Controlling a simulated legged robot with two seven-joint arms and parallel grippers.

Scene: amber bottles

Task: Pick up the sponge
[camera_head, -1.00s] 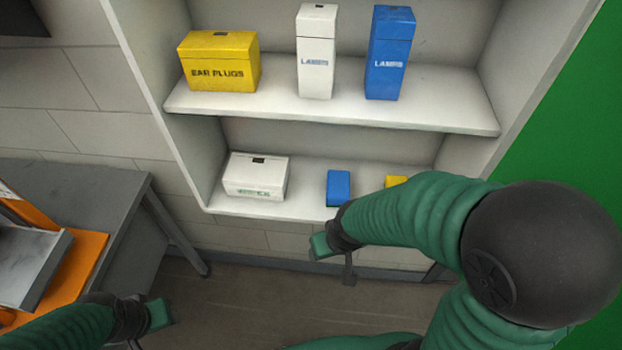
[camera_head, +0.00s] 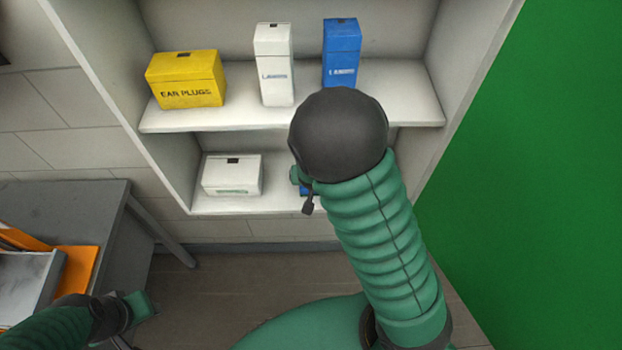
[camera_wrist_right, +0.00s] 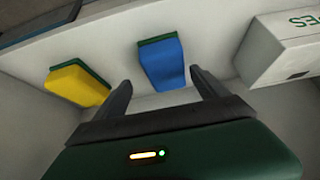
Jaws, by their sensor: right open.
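A blue sponge (camera_wrist_right: 162,66) with a green layer lies on the lower shelf, ahead of and between my right gripper's fingers in the right wrist view. A yellow sponge (camera_wrist_right: 78,82) with a green layer lies to its left in that view, outside the fingers. My right gripper (camera_wrist_right: 160,80) is open and empty, and also shows in the head view (camera_head: 303,190). There my right arm hides the yellow sponge and nearly all of the blue one. My left gripper (camera_head: 142,307) is low at the left, away from the shelf; its jaws are unclear.
A white box (camera_head: 232,176) stands on the lower shelf near the right gripper. The upper shelf (camera_head: 215,119) above holds a yellow ear plugs box (camera_head: 187,82), a white box (camera_head: 274,65) and a blue box (camera_head: 341,55). A grey table (camera_head: 92,200) stands at the left.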

